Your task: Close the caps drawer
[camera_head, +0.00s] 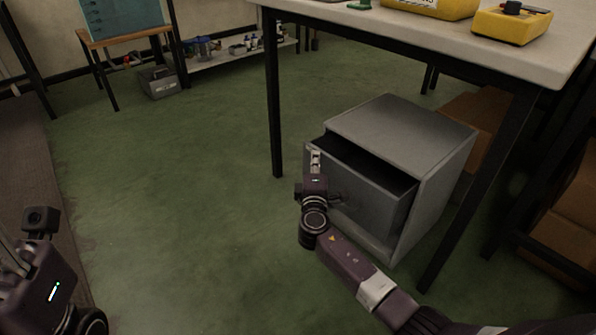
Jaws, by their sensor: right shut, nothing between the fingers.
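The caps drawer (378,196) is the front of a grey metal cabinet (405,125) that stands on the floor under the table. The drawer is pulled out a little, with a dark gap along its top showing its inside. My right gripper (315,158) is at the upper left end of the drawer front, its fingers shut and empty. I cannot tell whether it touches the drawer. My arm hides part of the drawer's lower left. My left arm (45,280) shows at the lower left edge, far from the cabinet; its fingers are not in view.
The white table (480,48) stands above the cabinet on black legs (274,110), with yellow cases (510,25) on top. Brown boxes (570,215) stand on the right. A grey toolbox (158,82) is on the floor at the back left. The green floor left of the cabinet is clear.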

